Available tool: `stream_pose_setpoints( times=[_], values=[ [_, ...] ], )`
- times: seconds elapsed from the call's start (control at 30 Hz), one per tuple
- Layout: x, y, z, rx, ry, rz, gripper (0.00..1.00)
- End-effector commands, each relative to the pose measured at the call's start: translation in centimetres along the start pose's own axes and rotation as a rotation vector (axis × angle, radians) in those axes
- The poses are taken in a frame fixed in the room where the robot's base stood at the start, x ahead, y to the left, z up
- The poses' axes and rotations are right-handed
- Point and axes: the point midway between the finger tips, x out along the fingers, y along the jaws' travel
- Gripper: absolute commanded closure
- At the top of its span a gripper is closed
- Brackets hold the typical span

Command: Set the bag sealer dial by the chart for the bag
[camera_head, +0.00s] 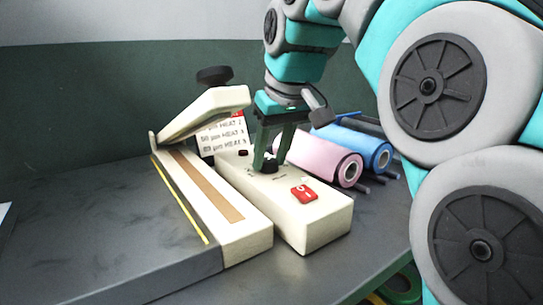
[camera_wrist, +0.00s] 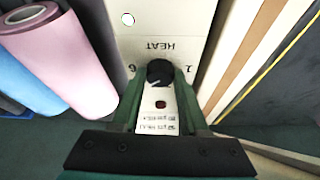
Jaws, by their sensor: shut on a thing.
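The bag sealer (camera_head: 315,225) is a cream box beside a long sealing bar with a raised arm (camera_head: 205,113). Its black dial (camera_wrist: 160,71) carries a pale pointer line and sits by the upside-down word HEAT, with 6 at left and 1 at right. My gripper (camera_head: 270,163) points down and is shut on the dial; in the wrist view its fingers (camera_wrist: 161,84) flank it. A white chart card (camera_head: 222,138) with printed lines stands behind the sealer, partly covered. Its text is too small to read surely. I cannot make out a bag.
A pink roll (camera_head: 325,160) and a blue roll (camera_head: 368,146) lie right of the sealer, close to my arm. A red tag or switch (camera_head: 304,193) is on the box's near end. The grey table (camera_head: 90,220) is mostly clear at left.

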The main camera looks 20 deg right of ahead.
Motion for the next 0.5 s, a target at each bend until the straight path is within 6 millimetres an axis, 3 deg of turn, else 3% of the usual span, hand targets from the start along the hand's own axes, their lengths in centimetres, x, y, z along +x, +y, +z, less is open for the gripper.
stream_pose_setpoints(
  times=[0.5],
  values=[
    [0.04,-0.05,0.04,0.057,-0.002,0.024,1.0]
  ],
)
